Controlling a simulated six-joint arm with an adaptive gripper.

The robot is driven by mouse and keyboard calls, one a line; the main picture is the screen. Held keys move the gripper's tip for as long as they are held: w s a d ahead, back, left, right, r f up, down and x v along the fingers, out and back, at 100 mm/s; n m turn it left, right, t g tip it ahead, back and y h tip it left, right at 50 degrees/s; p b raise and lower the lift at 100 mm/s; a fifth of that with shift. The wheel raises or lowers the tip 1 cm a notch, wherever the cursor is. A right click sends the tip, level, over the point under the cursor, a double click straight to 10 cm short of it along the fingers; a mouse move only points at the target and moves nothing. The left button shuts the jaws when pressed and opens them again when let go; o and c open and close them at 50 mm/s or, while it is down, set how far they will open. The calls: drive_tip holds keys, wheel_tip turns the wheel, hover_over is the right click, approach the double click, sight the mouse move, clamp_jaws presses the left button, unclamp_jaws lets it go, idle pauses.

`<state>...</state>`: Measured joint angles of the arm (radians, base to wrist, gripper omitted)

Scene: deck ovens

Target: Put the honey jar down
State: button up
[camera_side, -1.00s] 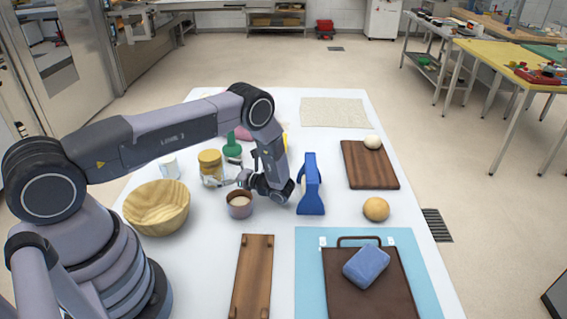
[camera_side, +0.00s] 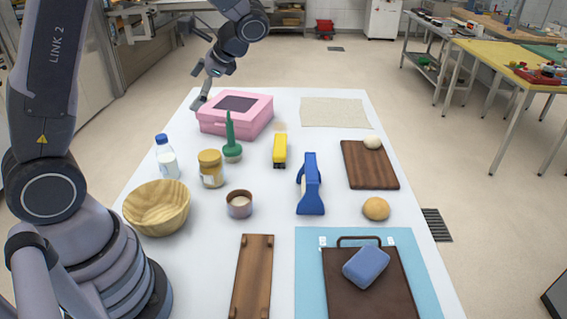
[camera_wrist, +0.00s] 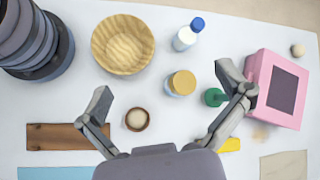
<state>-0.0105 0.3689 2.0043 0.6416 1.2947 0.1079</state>
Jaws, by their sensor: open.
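The honey jar (camera_side: 211,170), with a golden-yellow lid and a pale label, stands upright on the white table between the wooden bowl and the green object. It also shows from above in the wrist view (camera_wrist: 181,84). My gripper (camera_side: 199,88) is raised at the far left edge of the table, beside the pink box and well apart from the jar. In the wrist view its fingers (camera_wrist: 165,88) are spread wide with nothing held between them.
Near the jar are a wooden bowl (camera_side: 157,208), a blue-capped bottle (camera_side: 166,158), a small cup (camera_side: 239,204) and a green object (camera_side: 232,150). A pink box (camera_side: 236,115) is behind. A yellow block (camera_side: 280,150) and a blue upright object (camera_side: 310,185) stand to the right.

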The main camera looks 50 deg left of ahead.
drive_tip(key=s+d+r+n+t+h, duration=0.2)
drive_tip(key=s+d+r+t+h, duration=0.1)
drive_tip(key=s, duration=0.4)
drive_tip(key=s+d+r+n+t+h, duration=0.3)
drive_tip(key=s+d+r+t+h, duration=0.1)
drive_tip(key=s+d+r+t, duration=0.2)
drive_tip(key=shift+s+d+t, duration=0.6)
drive_tip(key=shift+s+d, duration=0.45)
drive_tip(key=shift+d, duration=0.2)
